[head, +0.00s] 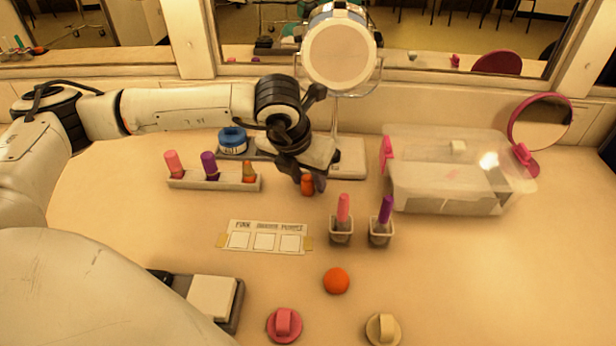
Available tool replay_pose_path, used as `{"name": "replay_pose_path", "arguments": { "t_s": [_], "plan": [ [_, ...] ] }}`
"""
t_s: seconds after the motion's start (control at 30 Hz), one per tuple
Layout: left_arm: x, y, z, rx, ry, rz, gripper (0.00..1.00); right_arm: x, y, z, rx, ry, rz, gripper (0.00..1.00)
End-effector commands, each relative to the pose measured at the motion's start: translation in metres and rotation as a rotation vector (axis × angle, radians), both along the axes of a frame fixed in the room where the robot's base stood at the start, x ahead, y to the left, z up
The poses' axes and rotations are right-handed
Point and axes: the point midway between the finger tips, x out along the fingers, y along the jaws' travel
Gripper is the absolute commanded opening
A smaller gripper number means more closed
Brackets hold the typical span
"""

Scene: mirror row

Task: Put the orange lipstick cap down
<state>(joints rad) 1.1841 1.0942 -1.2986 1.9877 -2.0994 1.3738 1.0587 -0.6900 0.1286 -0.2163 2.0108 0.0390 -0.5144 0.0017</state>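My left gripper (312,180) reaches in over the back middle of the table and points down. It appears shut on the orange lipstick cap (307,186), whose lower part shows below the dark fingers. I cannot tell if the cap touches the table. A white rack (190,182) to the left holds a pink lipstick (173,163), a purple one (209,165) and an orange one (249,171). A card (265,225) with three white squares, labelled pink, orange and purple, lies in front, its squares bare. My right gripper is not in view.
Two small cups (341,236) (380,239) hold a pink and a purple item right of the cap. An orange ball (336,281), pink knob (284,325) and cream knob (383,329) lie in front.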

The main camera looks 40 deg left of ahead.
Motion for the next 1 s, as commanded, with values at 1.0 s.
{"name": "replay_pose_path", "arguments": {
  "t_s": [1.0],
  "plan": [
    [-0.041,-0.007,0.104,-0.001,-0.003,-0.002,0.41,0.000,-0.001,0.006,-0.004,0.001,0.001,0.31]
  ]
}}
